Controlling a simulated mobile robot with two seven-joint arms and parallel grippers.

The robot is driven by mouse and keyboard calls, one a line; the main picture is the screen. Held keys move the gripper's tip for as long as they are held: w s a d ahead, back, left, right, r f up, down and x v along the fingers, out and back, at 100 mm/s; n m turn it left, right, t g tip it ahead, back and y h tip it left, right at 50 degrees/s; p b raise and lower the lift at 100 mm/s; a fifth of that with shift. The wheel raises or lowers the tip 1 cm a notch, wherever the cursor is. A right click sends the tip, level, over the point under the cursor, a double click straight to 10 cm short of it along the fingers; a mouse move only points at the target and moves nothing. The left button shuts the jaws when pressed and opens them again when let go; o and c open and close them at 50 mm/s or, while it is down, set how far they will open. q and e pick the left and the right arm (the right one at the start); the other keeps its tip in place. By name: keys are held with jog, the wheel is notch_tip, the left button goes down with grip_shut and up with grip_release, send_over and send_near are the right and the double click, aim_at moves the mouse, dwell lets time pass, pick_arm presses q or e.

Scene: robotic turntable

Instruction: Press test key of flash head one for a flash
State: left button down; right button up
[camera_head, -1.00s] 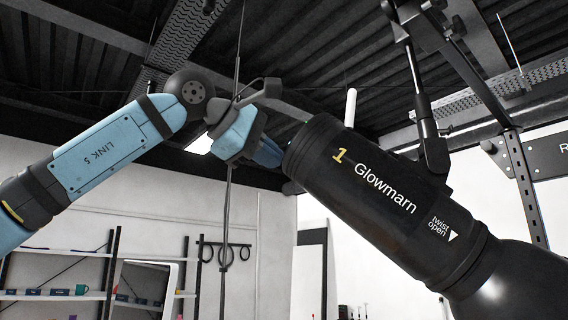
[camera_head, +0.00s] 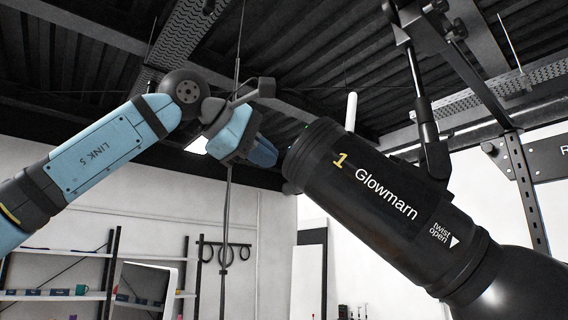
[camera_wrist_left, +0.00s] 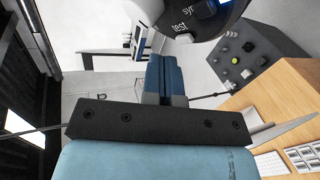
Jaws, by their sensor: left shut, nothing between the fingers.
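Flash head one (camera_head: 385,210) is a black cylinder marked "1 Glowmarn" and hangs tilted at the right in the head view. Its dark rear panel (camera_wrist_left: 205,28) shows at the top of the left wrist view, cut off by the edge. A small pale key (camera_wrist_left: 184,39) sits by the label "test" on that panel. My left gripper (camera_head: 266,154) is shut and empty, with blue fingers, just left of the rear end. In the left wrist view the closed fingertips (camera_wrist_left: 163,62) are below the test key, with a small gap in the picture. My right gripper is not in view.
A black support arm (camera_head: 430,130) holds the flash head from above. A thin vertical pole (camera_head: 228,220) stands behind my left gripper. Shelves (camera_head: 60,293) stand far back at the left. A wooden surface (camera_wrist_left: 270,110) shows in the left wrist view.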

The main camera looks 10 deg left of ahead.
pick_arm(q)
jog(key=a+r+p, duration=0.1)
jog(key=a, duration=0.1)
jog(key=a+r+p, duration=0.1)
jog(key=r+p, duration=0.1)
jog(key=shift+s+a+r, duration=0.1)
jog(key=shift+a+r, duration=0.05)
jog(key=shift+a, duration=0.25)
dwell(0.9)
